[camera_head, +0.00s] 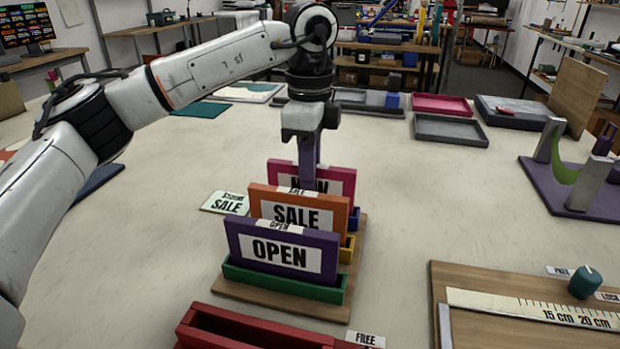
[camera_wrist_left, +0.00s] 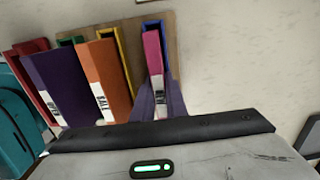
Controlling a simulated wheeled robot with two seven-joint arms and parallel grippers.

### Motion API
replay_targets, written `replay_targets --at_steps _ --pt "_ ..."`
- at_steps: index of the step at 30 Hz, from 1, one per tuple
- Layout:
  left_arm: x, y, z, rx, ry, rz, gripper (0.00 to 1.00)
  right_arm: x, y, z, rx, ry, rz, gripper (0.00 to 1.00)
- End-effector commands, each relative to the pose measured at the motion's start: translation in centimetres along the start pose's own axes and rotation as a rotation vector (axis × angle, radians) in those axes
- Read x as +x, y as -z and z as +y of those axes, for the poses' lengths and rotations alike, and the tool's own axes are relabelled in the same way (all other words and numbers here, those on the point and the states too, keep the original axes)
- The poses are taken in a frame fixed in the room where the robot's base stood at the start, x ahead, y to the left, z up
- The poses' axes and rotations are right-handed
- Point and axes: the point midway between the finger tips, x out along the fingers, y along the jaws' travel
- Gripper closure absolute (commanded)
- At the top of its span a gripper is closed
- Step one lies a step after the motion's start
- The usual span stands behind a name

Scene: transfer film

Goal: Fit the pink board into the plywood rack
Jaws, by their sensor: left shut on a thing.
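The pink board (camera_head: 340,178), with dark lettering on a white label, stands upright behind the orange and purple boards. My left gripper (camera_head: 309,180) comes down from above with its purple fingers shut on the board's top middle. In the left wrist view the pink board (camera_wrist_left: 153,55) sits between the fingers (camera_wrist_left: 156,102). The plywood rack (camera_head: 350,268) has green (camera_head: 290,283), yellow (camera_head: 347,250) and blue (camera_head: 354,217) slots in a row. The pink board is lined up over or in the blue slot. Its lower edge is hidden, so I cannot tell how deep it sits.
A purple OPEN board (camera_head: 235,240) stands in the green slot and an orange SALE board (camera_head: 340,212) in the yellow one. A red holder (camera_head: 200,335) is in front. A small SALE card (camera_head: 225,203) lies left. A wooden board with a ruler (camera_head: 540,308) lies front right.

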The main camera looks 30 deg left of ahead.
Motion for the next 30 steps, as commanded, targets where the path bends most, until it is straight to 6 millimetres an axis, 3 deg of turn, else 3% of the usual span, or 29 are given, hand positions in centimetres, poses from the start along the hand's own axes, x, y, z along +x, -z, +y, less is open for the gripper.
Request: replay_targets --at_steps 7,8,11,23,30 --pt "0.3 0.0 0.0 0.0 0.001 0.001 1.0 0.2 -0.1 0.1 0.0 -0.001 0.001 0.56" --pt "0.3 0.0 0.0 0.0 0.001 0.0 0.86 0.2 -0.1 0.1 0.0 -0.001 0.001 0.56" --pt "0.2 0.0 0.0 0.0 0.001 0.0 0.69 0.2 -0.1 0.1 -0.001 -0.001 0.0 0.56" --pt "-0.6 0.0 -0.1 0.0 0.002 0.001 0.69 0.1 0.0 0.1 0.0 -0.002 -0.002 0.56" --pt "-5.1 0.1 -0.1 0.001 0.005 0.003 0.69 -0.1 0.0 0.1 0.002 -0.002 -0.004 0.56"
